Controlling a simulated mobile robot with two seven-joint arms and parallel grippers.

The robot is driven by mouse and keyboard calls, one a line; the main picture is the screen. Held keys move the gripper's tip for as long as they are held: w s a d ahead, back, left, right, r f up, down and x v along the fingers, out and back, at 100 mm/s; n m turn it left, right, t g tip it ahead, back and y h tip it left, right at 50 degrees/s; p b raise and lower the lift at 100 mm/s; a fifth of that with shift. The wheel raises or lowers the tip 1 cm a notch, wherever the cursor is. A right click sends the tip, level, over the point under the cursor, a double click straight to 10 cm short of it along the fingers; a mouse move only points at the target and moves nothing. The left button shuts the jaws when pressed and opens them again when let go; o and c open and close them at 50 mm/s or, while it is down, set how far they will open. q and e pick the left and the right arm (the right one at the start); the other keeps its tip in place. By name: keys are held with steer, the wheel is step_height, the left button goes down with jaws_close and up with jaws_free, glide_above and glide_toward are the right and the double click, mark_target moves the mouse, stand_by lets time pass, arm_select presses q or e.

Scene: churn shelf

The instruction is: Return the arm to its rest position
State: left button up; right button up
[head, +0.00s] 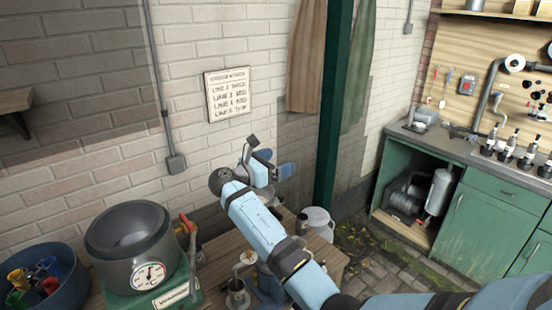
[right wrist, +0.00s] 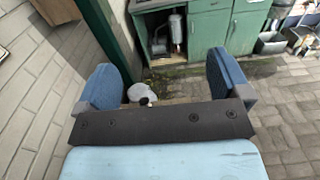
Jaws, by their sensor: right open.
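My right arm, light blue, reaches up from the bottom right of the head view. Its right gripper (head: 275,163) is raised above the wooden table, in front of the white brick wall. In the right wrist view the two blue fingers stand wide apart with nothing between them, so the gripper (right wrist: 165,82) is open and empty. A white round container shows beyond the fingers, lower down and apart from them. My left gripper is in neither view.
A grey pot on a green dial scale (head: 150,272) and a blue bowl (head: 55,285) of coloured items stand at left. A dark green post (head: 333,100) rises right of the gripper. Green cabinets (head: 480,225) stand at right. Paved floor lies between.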

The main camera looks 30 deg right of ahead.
steer(key=shift+r, duration=1)
steer(key=shift+f, duration=0.1)
steer(key=s+a+f+t+y, duration=0.1)
steer(key=f+t+y, duration=0.1)
steer(key=f, duration=0.4)
steer(key=s+a+f+t+y, duration=0.1)
steer(key=s+f+t+y, duration=0.1)
steer(key=f, duration=0.5)
steer(key=s+a+f+t+y, duration=0.1)
steer(key=f+t+y, duration=0.1)
steer(key=f, duration=0.4)
steer(key=shift+s+a+f+t+p, duration=0.25)
steer(key=shift+s+a+t+p, duration=0.05)
steer(key=shift+a+t+p, duration=0.1)
steer(key=s+a+f+m+t+y, duration=0.1)
steer(key=s+a+f+m+y, duration=0.4)
steer(key=s+f, duration=0.4)
steer(key=s+a+f+m+t+y, duration=0.1)
steer(key=s+a+f+m+y, duration=0.2)
steer(key=s+a+f+y, duration=0.6)
steer(key=s+a+r+m, duration=0.2)
steer(key=s+m, duration=0.2)
steer(key=s, duration=0.2)
steer(key=s+a+r+m+t+y+p, duration=0.1)
steer(key=s+m, duration=0.2)
steer(key=s, duration=0.3)
steer(key=shift+s+a+r+m, duration=0.35)
steer(key=shift+s+r+m, duration=0.05)
